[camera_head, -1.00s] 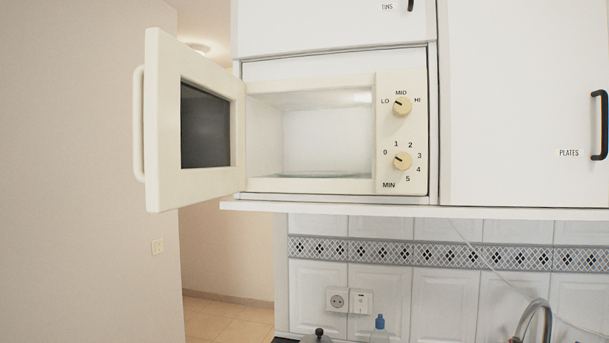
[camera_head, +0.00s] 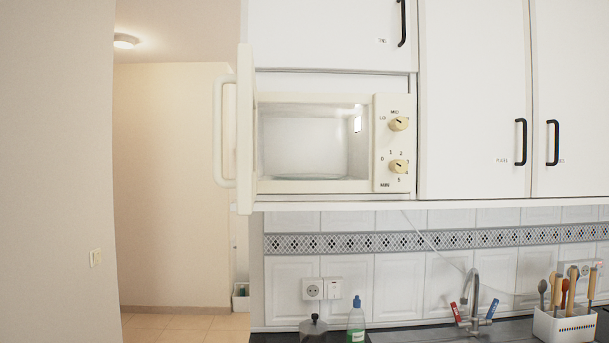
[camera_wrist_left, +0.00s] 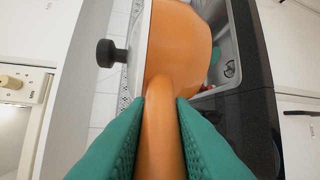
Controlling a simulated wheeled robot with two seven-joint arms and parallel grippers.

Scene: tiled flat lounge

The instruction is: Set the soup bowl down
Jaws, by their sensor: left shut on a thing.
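The soup bowl (camera_wrist_left: 180,45) is orange with a pale rim and shows in the left wrist view, not in the head view. My left gripper (camera_wrist_left: 162,100) has green fingers shut on the bowl's orange handle (camera_wrist_left: 160,120). A dark knob (camera_wrist_left: 110,53) stands out at the pale rim side; I cannot tell whether it belongs to a lid. The bowl's inside is hidden. In the wrist view it overlaps the sink (camera_wrist_left: 228,65) and dark worktop (camera_wrist_left: 250,110), apparently held above them. My right gripper is in neither view.
The microwave (camera_head: 392,150) stands open, with only a turntable (camera_head: 310,177) visible inside; its door (camera_head: 245,130) juts forward.

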